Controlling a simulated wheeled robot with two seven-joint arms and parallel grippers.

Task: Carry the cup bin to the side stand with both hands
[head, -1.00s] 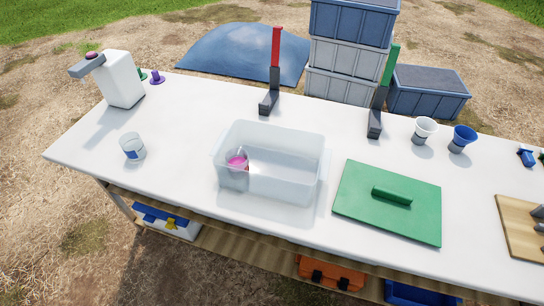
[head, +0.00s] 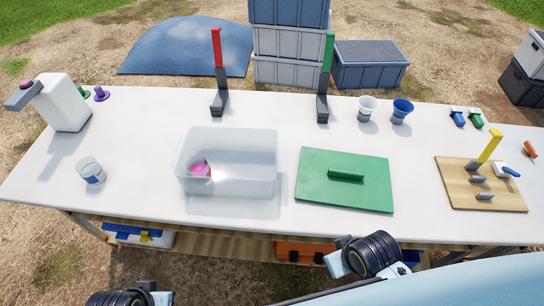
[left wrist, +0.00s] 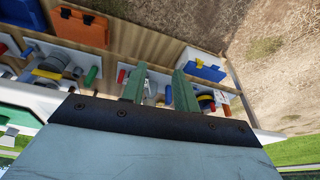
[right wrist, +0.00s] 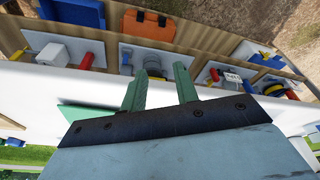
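The translucent white cup bin (head: 250,185) stands on the white table, left of the green board. A clear cup with something pink (head: 198,168) is inside it at the left. No side stand can be made out for certain. My left gripper (left wrist: 160,78) shows in the left wrist view with its two green fingers apart and nothing between them. My right gripper (right wrist: 160,78) is likewise open and empty in the right wrist view. Neither gripper's fingertips show in the head view. Only my dark arm joints show along its bottom edge, apart from the bin.
On the table (head: 150,140) are a green board with a handle (head: 322,190), a clear cup (head: 91,172), a white dispenser (head: 62,103), red (head: 218,50) and green (head: 328,55) uprights, and a wooden board (head: 455,195). A shelf below holds an orange case (right wrist: 155,25).

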